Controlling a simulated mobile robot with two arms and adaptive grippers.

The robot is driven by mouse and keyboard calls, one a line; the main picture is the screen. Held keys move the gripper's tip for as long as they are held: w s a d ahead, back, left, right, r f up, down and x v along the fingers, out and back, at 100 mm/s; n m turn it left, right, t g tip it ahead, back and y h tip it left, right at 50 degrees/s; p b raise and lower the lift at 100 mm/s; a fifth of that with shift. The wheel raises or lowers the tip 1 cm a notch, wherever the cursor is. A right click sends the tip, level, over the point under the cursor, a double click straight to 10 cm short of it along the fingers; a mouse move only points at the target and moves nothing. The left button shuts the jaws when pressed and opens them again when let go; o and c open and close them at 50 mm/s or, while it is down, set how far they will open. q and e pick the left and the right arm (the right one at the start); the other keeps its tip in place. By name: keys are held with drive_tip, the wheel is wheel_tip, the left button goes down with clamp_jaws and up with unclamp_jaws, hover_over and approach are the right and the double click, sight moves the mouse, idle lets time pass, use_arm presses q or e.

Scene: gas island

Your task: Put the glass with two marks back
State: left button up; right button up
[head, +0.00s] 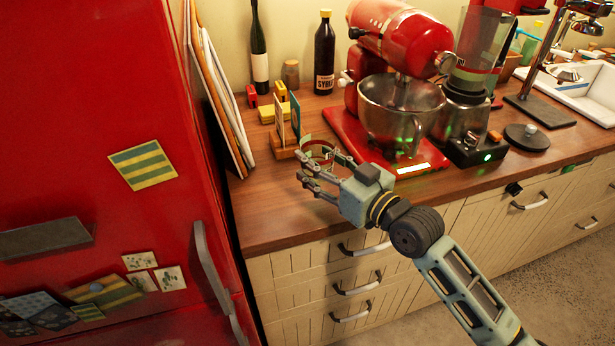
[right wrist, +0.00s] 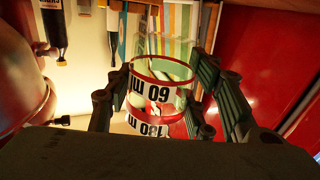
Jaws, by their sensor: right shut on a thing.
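The glass with two marks (right wrist: 155,92) is clear with red bands and printed volume labels; the labels appear upside down in the right wrist view. In the head view it shows only in part (head: 319,147), behind the fingers. I cannot tell whether the glass touches the counter. My left gripper is not in view.
A wooden card holder (head: 284,152) stands just behind the gripper. A red stand mixer (head: 390,35) with a steel bowl (head: 385,110) and a blender (head: 465,115) stand to the right. A red fridge (head: 90,110) borders the left. The counter's front left is clear.

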drive_tip(key=a, duration=0.1)
drive_tip(key=a+f, duration=0.1)
drive_tip(key=shift+w+a+f, duration=0.1)
drive_tip(key=shift+a+f, duration=0.2)
wheel_tip(320, 180, down, 4)
drive_tip(key=shift+r, duration=0.1)
drive_tip(key=o, duration=1.5)
drive_tip(key=shift+f, duration=0.2)
drive_tip(key=shift+o, duration=0.2)
drive_tip(key=shift+d+r, duration=0.15)
